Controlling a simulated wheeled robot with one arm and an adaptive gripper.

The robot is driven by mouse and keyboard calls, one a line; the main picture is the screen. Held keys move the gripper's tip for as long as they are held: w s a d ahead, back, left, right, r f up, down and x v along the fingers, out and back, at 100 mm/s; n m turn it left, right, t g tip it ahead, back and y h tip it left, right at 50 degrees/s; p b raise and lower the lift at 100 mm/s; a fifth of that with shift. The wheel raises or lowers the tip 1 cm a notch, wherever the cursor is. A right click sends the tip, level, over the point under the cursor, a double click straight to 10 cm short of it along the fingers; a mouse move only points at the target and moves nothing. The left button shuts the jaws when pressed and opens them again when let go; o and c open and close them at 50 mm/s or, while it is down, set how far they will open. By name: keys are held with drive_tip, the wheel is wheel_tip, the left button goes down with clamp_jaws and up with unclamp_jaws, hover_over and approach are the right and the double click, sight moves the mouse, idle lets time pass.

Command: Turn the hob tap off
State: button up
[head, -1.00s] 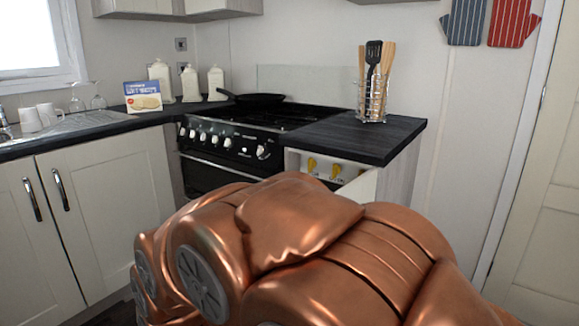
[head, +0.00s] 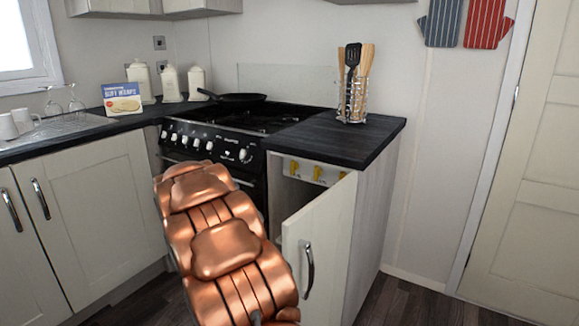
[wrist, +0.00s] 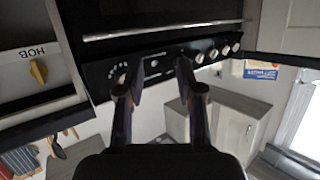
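Several yellow gas taps sit on a pale panel inside the open cupboard right of the cooker. In the wrist view, which is upside down, one yellow tap (wrist: 38,72) sits by the label HOB, its handle roughly upright in the picture and slightly tilted. It seems to match the leftmost tap in the head view (head: 294,167), whose label is too small to read. My gripper (wrist: 157,78) is open and empty, its fingers apart in front of the cooker, to the side of the tap and not touching it. My copper arm hides the gripper in the head view.
The cupboard door (head: 318,245) stands open towards me, with a metal handle. The cooker (head: 210,150) has a knob row and a black pan (head: 232,98) on top. A utensil rack (head: 354,105) stands on the dark worktop (head: 335,140). Floor is free at the right.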

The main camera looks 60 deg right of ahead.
drive_tip(key=s+d+r+m+g+h, duration=0.1)
drive_tip(key=s+d+m+g+h, duration=0.3)
drive_tip(key=d, duration=0.6)
drive_tip(key=m+g+h+p, duration=0.1)
drive_tip(key=m+g+h, duration=0.2)
drive_tip(key=g, duration=0.2)
approach(291, 167)
drive_tip(key=d, duration=0.1)
drive_tip(key=shift+d+r+b, duration=0.15)
drive_tip(key=shift+d+b, duration=0.25)
drive_tip(key=shift+d, duration=3.6)
drive_tip(key=shift+c, duration=0.3)
clamp_jaws()
